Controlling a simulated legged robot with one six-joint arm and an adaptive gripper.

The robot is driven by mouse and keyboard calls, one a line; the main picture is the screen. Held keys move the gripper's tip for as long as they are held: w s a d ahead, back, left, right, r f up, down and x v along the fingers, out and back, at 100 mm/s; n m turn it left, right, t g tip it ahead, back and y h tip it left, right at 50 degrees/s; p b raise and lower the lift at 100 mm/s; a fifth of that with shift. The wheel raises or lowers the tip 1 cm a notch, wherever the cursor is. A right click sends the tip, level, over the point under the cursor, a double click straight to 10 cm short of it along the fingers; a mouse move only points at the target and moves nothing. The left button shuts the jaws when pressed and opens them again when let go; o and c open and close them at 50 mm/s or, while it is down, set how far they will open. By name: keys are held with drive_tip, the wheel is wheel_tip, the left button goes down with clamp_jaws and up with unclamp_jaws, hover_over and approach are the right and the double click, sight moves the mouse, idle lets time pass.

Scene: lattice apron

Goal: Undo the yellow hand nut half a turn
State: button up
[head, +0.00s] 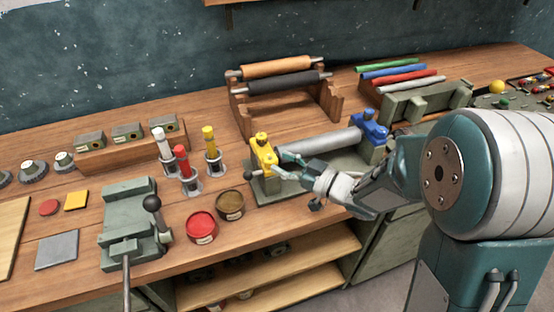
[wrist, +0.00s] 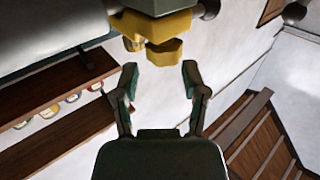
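A yellow end block (head: 264,158) stands at the left end of a grey roller on the bench, with a small yellow knob-like piece (head: 261,138) on top. In the wrist view, a yellow lobed part (wrist: 165,52) shows at the top centre, just beyond the fingertips; I take it to be the hand nut, but cannot tell for sure. My gripper (wrist: 160,78) is open, with an empty gap between its two fingers. In the head view, my gripper (head: 284,168) is close to the right of the yellow block. Contact cannot be told.
A blue end block (head: 370,130) holds the roller's right end. Red (head: 201,226) and brown (head: 230,205) tins stand in front, left of my gripper. Marker-like sticks (head: 187,168) stand further left, near a green vise (head: 131,225). A wooden roller rack (head: 280,95) stands behind.

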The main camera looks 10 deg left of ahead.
drive_tip(key=v, duration=0.7)
drive_tip(key=shift+d, duration=0.25)
idle(0.5)
drive_tip(key=v, duration=1.2)
drive_tip(key=shift+w+a+f, duration=0.1)
drive_tip(key=shift+w, duration=0.05)
idle(0.4)
